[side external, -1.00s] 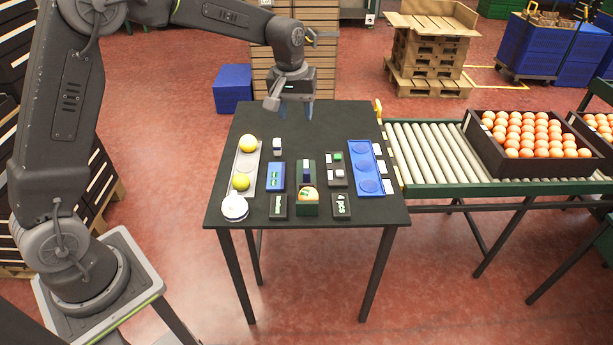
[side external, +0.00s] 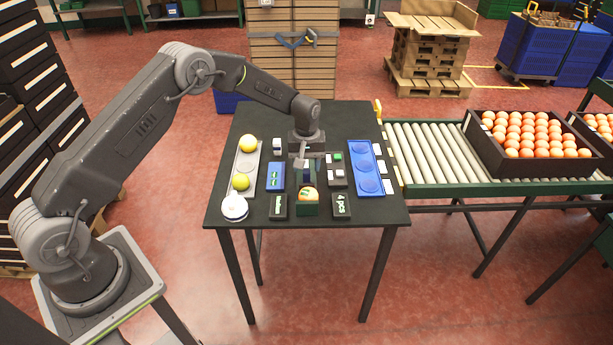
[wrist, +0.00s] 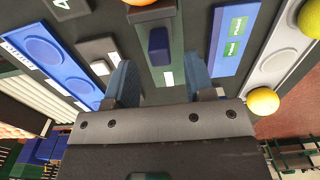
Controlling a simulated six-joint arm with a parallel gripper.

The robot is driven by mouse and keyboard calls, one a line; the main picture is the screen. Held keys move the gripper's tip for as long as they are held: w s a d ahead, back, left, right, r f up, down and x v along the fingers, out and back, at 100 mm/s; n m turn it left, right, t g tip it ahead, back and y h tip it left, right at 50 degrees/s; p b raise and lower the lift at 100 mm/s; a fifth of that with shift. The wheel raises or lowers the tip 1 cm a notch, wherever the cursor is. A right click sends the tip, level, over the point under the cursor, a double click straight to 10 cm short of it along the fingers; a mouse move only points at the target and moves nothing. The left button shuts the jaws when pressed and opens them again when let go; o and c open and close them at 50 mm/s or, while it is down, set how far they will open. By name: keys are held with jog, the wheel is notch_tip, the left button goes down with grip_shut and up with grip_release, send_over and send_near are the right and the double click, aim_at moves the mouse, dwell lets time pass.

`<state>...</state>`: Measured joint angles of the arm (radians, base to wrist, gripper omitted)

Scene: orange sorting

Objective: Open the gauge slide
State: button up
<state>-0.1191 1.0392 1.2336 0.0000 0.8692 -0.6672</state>
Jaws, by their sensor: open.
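The gauge is a green holder (side external: 307,209) at the front middle of the black table, with an orange fruit (side external: 307,194) in it. A dark blue block on the gauge, seemingly the slide's handle (wrist: 158,46), stands on a grey-green strip in the wrist view. My gripper (side external: 301,163) is over the table, just behind the gauge. In the wrist view its two blue fingers (wrist: 161,80) are apart and empty, with the blue block ahead between their lines. In the side view my gripper partly hides the block.
A grey tray (side external: 244,165) with yellow fruits is at left, a blue tray (side external: 366,168) with round recesses at right. A blue panel (side external: 275,176), dark label blocks (side external: 341,206) and a white round item (side external: 234,208) crowd the table. The roller conveyor (side external: 450,150) adjoins at right.

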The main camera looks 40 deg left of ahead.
aim_at(307, 171)
jog(key=shift+f, duration=2.4)
grip_shut()
